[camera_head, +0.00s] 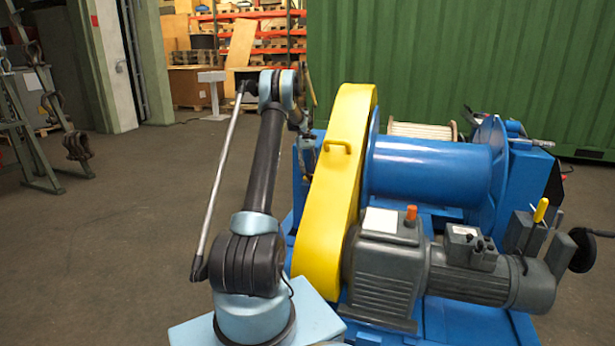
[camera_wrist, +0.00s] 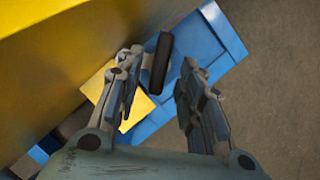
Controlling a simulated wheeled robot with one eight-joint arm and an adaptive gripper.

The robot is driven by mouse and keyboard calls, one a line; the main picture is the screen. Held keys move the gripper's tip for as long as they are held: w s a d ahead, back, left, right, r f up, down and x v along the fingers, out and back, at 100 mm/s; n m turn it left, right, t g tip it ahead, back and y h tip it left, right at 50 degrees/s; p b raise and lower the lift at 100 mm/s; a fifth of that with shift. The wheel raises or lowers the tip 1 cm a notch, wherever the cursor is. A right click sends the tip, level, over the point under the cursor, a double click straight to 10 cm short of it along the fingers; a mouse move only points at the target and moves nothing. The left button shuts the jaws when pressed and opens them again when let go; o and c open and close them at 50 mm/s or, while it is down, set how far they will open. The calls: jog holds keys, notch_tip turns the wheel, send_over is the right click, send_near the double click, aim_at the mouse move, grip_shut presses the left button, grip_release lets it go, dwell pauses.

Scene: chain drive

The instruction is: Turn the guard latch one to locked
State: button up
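The yellow chain guard (camera_head: 325,215) stands upright on the blue winch in the head view. It also fills the upper left of the wrist view (camera_wrist: 60,60). A short dark bar (camera_wrist: 161,58), which looks like a guard latch, shows beside a yellow plate (camera_wrist: 140,105) at the guard's edge. Which latch it is and whether it is locked, I cannot tell. My gripper (camera_wrist: 164,68) is open, with the dark bar between its fingers, nearer the left one. Contact is unclear. In the head view my gripper is mostly hidden behind my arm and the guard.
The blue base frame (camera_wrist: 215,40) lies below the gripper, with bare floor (camera_wrist: 275,80) to its right. The blue drum (camera_head: 430,170), grey motor (camera_head: 485,280) and gearbox (camera_head: 385,270) are right of the guard. Open floor (camera_head: 120,230) lies to the left.

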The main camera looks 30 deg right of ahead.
aim_at(309, 173)
jog(key=shift+x, duration=1.55)
grip_shut()
